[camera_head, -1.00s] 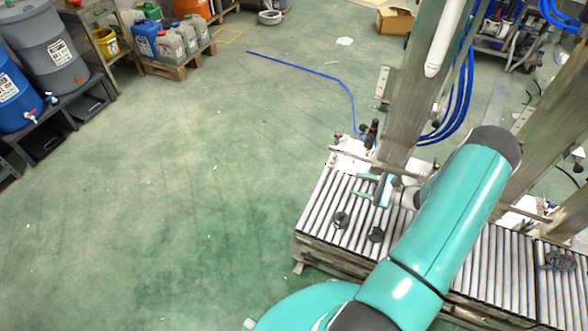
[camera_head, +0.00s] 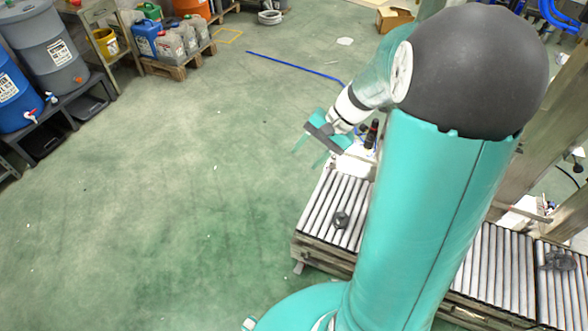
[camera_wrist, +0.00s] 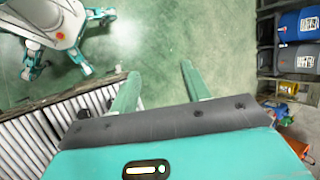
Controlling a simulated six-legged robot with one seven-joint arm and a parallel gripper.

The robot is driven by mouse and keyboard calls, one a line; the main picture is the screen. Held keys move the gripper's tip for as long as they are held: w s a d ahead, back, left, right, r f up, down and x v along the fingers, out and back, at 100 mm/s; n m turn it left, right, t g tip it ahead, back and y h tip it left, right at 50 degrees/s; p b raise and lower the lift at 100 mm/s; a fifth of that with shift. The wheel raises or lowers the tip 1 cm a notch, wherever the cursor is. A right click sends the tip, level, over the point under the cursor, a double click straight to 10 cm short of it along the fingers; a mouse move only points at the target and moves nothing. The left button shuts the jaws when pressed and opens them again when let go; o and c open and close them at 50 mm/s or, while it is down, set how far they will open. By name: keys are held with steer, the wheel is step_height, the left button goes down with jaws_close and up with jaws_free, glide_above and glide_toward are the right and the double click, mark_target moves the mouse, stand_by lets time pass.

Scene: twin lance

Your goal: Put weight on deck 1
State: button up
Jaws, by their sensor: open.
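My gripper (camera_head: 310,152) is open and empty, raised above the floor just left of the far end of the roller conveyor (camera_head: 322,208). In the wrist view its two teal fingers (camera_wrist: 160,70) are spread with only green floor between them. A small dark round piece (camera_head: 341,219), possibly a weight, sits on the near left rollers, below my gripper in the picture. Another dark piece (camera_head: 557,261) lies on the rollers at the far right. My arm hides the middle of the conveyor. I cannot tell which part is deck 1.
Posts and blue hoses stand behind the conveyor. Barrels (camera_head: 50,45) and canisters (camera_head: 172,42) stand at the upper left. A blue strip (camera_head: 290,65) lies on the floor. The green floor left of the conveyor is clear. My body shows in the wrist view.

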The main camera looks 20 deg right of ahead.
steer(key=s+a+r+n+t+h, duration=0.4)
steer(key=s+a+r+n, duration=0.5)
steer(key=s+r, duration=0.5)
steer(key=a+h, duration=0.1)
steer(key=h, duration=0.1)
steer(key=shift+s+a+h, duration=0.15)
steer(key=shift+a+h, duration=0.1)
steer(key=shift+h, duration=0.15)
